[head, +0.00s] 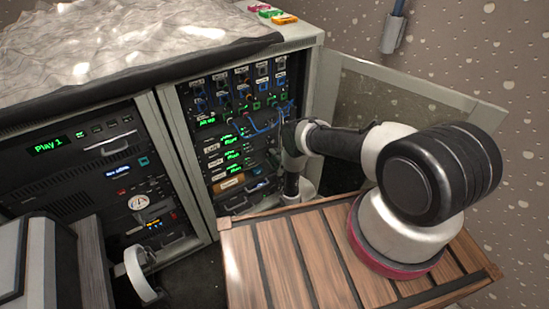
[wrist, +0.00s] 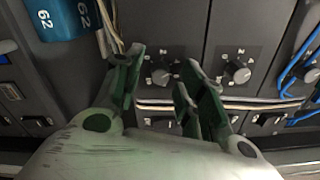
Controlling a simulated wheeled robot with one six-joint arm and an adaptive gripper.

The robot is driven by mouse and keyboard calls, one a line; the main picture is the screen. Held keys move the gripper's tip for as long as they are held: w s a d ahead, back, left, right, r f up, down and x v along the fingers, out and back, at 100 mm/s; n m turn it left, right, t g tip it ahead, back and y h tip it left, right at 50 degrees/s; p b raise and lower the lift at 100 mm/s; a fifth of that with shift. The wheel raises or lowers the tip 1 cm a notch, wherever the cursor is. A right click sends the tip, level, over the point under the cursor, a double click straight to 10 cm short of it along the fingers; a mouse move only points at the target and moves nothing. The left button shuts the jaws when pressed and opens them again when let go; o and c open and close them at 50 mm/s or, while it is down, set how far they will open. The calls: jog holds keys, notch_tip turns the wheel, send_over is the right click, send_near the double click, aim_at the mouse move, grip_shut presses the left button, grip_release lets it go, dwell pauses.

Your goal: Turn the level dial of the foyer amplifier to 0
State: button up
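In the wrist view, one level dial (wrist: 161,71), a dark knob with a pale pointer, shows between and beyond my fingertips. A second similar dial (wrist: 238,71) is to its right, with small scale marks around it. I cannot read which one belongs to the foyer amplifier, nor the exact setting of either. My gripper (wrist: 160,64) is open, its two green fingers apart with nothing held. Whether a finger touches the dial cannot be told. In the head view my arm reaches into the open right rack (head: 190,130), and its end is hard to make out.
Pale cables (wrist: 225,104) run just below the dials, and blue cables (wrist: 297,68) hang at the right. A blue tag marked 62 (wrist: 57,17) is at upper left. A slatted wooden surface (head: 258,265) lies in front.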

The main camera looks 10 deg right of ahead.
grip_shut()
jog(key=n, duration=2.1)
dwell(0.4)
jog(key=shift+n, duration=0.4)
grip_release()
